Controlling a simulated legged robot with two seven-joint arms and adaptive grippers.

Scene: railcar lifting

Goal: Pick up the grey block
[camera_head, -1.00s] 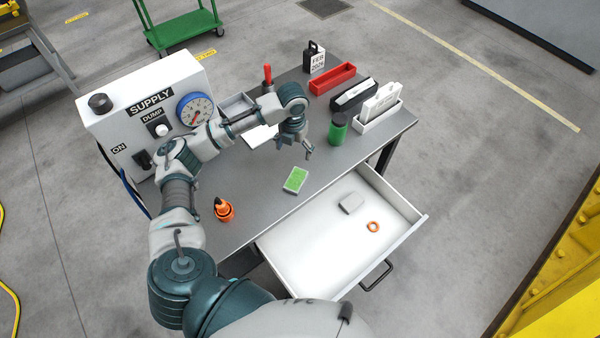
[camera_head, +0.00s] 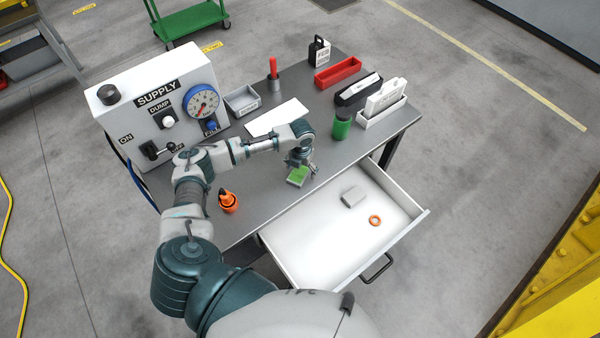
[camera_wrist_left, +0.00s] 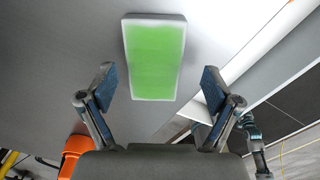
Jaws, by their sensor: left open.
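The grey block (camera_head: 353,196) lies in the open white drawer (camera_head: 310,240), left of an orange ring (camera_head: 375,220). My left gripper (camera_head: 302,170) is over the table, up and left of the drawer, just above a green-and-white block (camera_head: 297,177) that it partly hides. In the left wrist view, the open fingers (camera_wrist_left: 157,95) stand either side of the lower end of the green-and-white block (camera_wrist_left: 155,55), with nothing between them gripped. The grey block cannot be made out there.
A green canister (camera_head: 341,126), a red tray (camera_head: 338,74) and a white holder (camera_head: 383,114) stand farther back. The supply panel (camera_head: 160,105) is at left. The drawer is mostly empty.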

